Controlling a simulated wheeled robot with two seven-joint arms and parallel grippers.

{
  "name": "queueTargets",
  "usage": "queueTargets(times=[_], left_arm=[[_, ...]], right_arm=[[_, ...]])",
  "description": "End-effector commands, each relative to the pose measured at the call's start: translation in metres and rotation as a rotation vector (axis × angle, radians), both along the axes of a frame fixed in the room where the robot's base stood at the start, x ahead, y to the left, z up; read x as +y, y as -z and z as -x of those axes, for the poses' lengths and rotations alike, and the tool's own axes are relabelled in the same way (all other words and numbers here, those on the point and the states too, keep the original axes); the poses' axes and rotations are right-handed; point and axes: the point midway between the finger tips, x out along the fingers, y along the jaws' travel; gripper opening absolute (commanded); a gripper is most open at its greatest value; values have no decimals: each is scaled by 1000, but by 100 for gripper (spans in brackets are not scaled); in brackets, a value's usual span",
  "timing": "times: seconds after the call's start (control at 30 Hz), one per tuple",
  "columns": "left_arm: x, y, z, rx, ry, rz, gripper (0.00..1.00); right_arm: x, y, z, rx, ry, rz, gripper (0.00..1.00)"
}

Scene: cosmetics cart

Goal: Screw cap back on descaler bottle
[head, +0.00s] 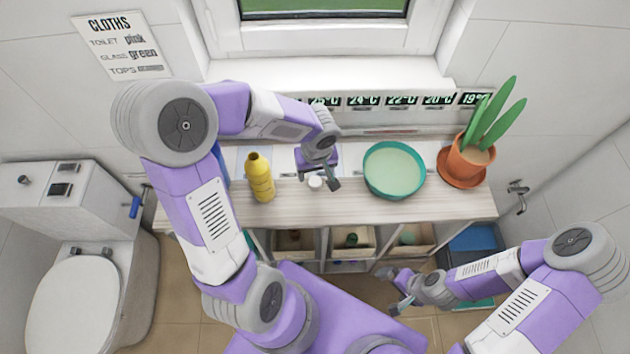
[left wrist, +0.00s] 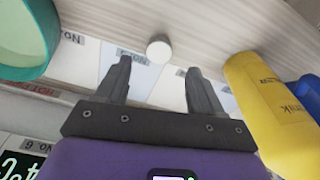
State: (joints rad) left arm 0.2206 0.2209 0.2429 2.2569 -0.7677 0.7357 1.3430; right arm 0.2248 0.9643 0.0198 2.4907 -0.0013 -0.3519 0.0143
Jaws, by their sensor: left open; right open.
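The yellow descaler bottle (head: 259,177) stands upright on the wooden counter, left of my left gripper, its neck dark on top. It also shows in the left wrist view (left wrist: 272,105) at the right. A small white round cap (head: 315,182) lies on the counter. In the left wrist view the cap (left wrist: 158,50) sits just beyond the fingertips, roughly between them. My left gripper (head: 324,182) is open and empty, close to the cap; it also shows in the left wrist view (left wrist: 158,75). My right gripper (head: 391,290) is open and empty, low in front of the shelves.
A teal bowl (head: 394,170) stands right of the cap, and a potted plant (head: 469,158) is at the counter's right end. A blue object (left wrist: 306,91) stands beside the bottle. Labelled cards lie along the counter's back. The front strip of the counter (head: 350,205) is bare.

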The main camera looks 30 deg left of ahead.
Motion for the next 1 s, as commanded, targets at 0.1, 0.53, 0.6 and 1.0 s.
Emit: queueTargets(times=[0.1,0.53,0.6,1.0], left_arm=[[0,15,0,4,0,1,67],[2,51,-4,-1,0,1,67],[2,51,-4,0,0,0,67],[2,51,-4,0,0,0,29]], right_arm=[[0,4,0,0,0,0,97],[0,12,0,0,0,0,97],[0,12,0,0,0,0,97],[0,11,0,0,0,0,97]])
